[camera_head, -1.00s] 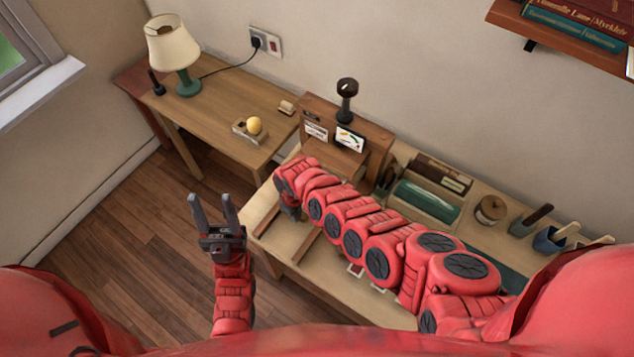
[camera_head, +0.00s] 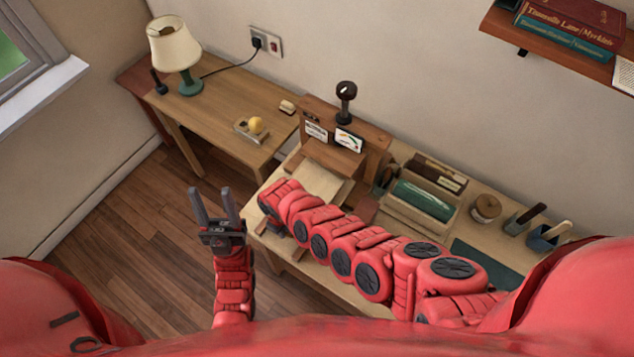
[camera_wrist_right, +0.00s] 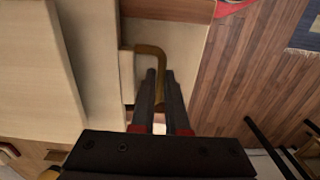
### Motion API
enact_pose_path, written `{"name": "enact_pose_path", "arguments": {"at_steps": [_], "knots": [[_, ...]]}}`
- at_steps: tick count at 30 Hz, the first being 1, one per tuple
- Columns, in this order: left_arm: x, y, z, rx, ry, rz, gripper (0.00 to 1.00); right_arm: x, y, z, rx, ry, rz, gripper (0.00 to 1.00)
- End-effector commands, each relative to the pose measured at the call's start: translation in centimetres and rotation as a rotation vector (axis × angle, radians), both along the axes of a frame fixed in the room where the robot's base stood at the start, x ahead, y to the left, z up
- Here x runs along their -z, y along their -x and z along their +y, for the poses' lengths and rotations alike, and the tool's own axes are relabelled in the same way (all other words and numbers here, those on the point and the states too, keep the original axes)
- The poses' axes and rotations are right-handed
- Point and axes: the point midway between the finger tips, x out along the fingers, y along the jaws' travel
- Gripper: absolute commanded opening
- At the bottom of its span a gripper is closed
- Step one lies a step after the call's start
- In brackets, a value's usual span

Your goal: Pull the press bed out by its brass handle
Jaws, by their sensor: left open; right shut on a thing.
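The wooden press (camera_head: 362,158) stands at the left end of the pale workbench, with a gauge on its front and a dark knob on top. Its pale bed (camera_head: 320,182) sticks out of the front toward me, partly hidden by my right arm. The brass handle (camera_wrist_right: 158,52) is on the bed's front edge in the right wrist view. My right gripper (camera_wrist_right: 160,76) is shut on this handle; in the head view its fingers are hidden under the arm. My left gripper (camera_head: 212,205) is open and empty, over the floor left of the bench.
A wooden side table (camera_head: 222,98) with a lamp (camera_head: 175,50) and a yellow ball on a small block stands at the back left. A tray with a green roll (camera_head: 424,200), a jar and tool cups occupy the bench's right. Floor (camera_head: 130,235) at left is clear.

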Motion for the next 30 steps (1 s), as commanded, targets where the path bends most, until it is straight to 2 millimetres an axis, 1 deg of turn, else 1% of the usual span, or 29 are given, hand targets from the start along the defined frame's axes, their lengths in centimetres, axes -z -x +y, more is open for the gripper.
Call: {"name": "enact_pose_path", "arguments": {"at_steps": [1,8,24,30], "knots": [[-0.2,0.0,0.0,0.000,0.000,0.000,0.50,0.1,0.4,0.1,0.000,0.001,0.003,0.00],[-0.4,0.0,0.0,0.000,0.000,0.000,0.50,0.1,1.1,0.6,0.001,0.001,0.004,0.00],[-1.4,0.0,0.0,0.000,0.000,0.000,0.50,0.0,4.7,3.3,0.001,0.000,0.002,0.00],[-1.4,0.0,0.0,0.000,0.000,0.000,0.50,0.1,5.0,3.5,0.001,0.001,0.002,0.00]]}}
